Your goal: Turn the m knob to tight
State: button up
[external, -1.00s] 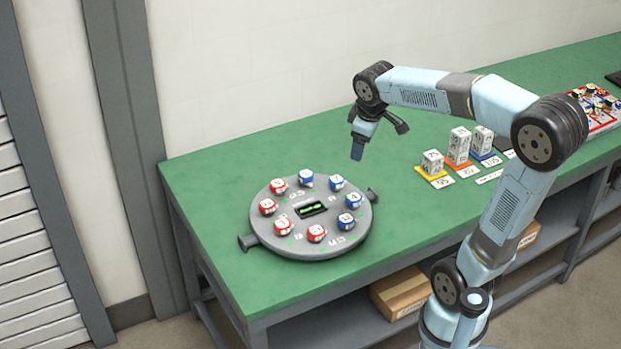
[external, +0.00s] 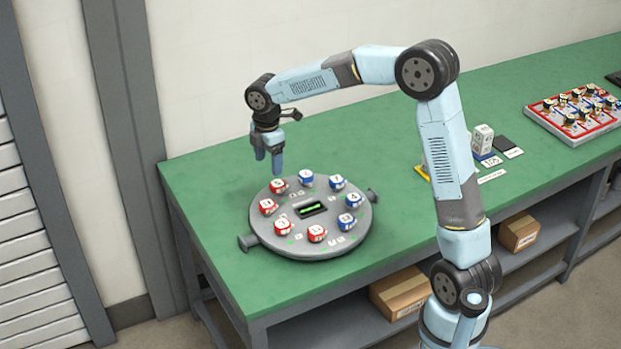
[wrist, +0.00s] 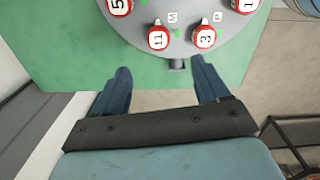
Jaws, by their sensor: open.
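A round grey disc (external: 336,245) lies on the green bench and carries a ring of red and blue knobs. In the wrist view, red knob 11 (wrist: 158,37) and red knob 3 (wrist: 203,37) are near the disc edge. A sideways letter (wrist: 172,17) near knob 11 looks like M or W; a P-like letter (wrist: 217,17) is near knob 3. Each knob has a green mark beside it. My gripper (external: 269,163) is open and empty, above the rear left edge of the disc. Its two fingers (wrist: 161,66) point towards the disc, apart from the knobs.
A dark display (external: 311,209) with a green bar is in the disc's middle. A lug (external: 247,242) sticks out at its left. Blocks (external: 483,141) and a tray of parts (external: 577,113) stand farther right. The bench is clear around the disc.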

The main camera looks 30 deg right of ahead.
aim_at(267, 203)
jog(key=shift+n, duration=0.3)
jog(key=f, duration=0.9)
jog(key=a+f, duration=0.1)
jog(key=f, duration=0.4)
jog(key=shift+w+f, duration=0.35)
jog(key=shift+w, duration=0.05)
jog(key=shift+c, duration=0.3)
jog(key=c, duration=1)
